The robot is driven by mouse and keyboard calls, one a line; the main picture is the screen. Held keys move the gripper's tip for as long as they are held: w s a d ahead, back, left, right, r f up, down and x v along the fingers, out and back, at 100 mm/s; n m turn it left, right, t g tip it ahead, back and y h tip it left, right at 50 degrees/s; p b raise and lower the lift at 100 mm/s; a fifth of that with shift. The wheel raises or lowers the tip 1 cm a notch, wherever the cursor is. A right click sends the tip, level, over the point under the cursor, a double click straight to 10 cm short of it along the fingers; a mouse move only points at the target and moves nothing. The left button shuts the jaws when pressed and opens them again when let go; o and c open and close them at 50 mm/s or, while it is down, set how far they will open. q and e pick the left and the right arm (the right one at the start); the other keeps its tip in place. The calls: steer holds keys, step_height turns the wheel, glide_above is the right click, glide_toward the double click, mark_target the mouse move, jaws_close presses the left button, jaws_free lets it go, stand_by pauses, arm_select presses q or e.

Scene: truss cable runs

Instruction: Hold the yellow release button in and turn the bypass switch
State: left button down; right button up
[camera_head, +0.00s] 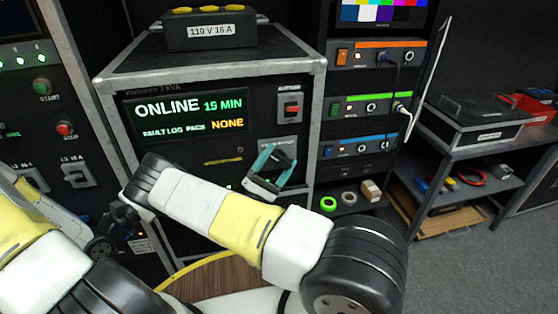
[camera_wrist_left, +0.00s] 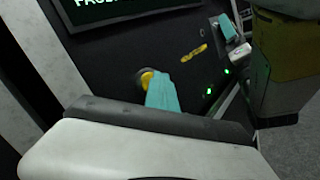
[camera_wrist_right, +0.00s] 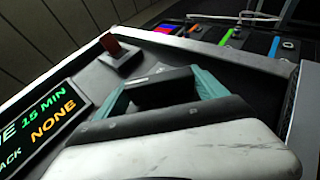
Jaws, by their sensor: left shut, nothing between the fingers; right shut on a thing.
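The yellow release button (camera_wrist_left: 147,79) shows in the left wrist view, low on the dark front of the power cabinet. My left gripper (camera_wrist_left: 162,92) is shut and empty, its teal fingertips over the button and seemingly against it. How deep the button sits cannot be told. In the head view my own arm hides the button and the left fingertips. My right gripper (camera_head: 272,168) is shut on a dark handle (camera_wrist_right: 163,88), taken as the bypass switch, on a grey plate at the cabinet's right side. The teal fingers lie on both sides of it in the right wrist view.
The cabinet screen (camera_head: 190,115) reads ONLINE, 15 MIN, NONE. A red rocker switch (camera_head: 292,106) sits just above the right gripper. A yellow label (camera_wrist_left: 194,54) lies between the grippers. A rack (camera_head: 375,100) stands close on the right. My right arm crosses before the cabinet.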

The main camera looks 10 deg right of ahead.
steer(key=shift+t, duration=0.3)
steer(key=o, duration=1.3)
steer(key=v, duration=1.2)
arm_select(q)
steer(key=shift+s, duration=0.9)
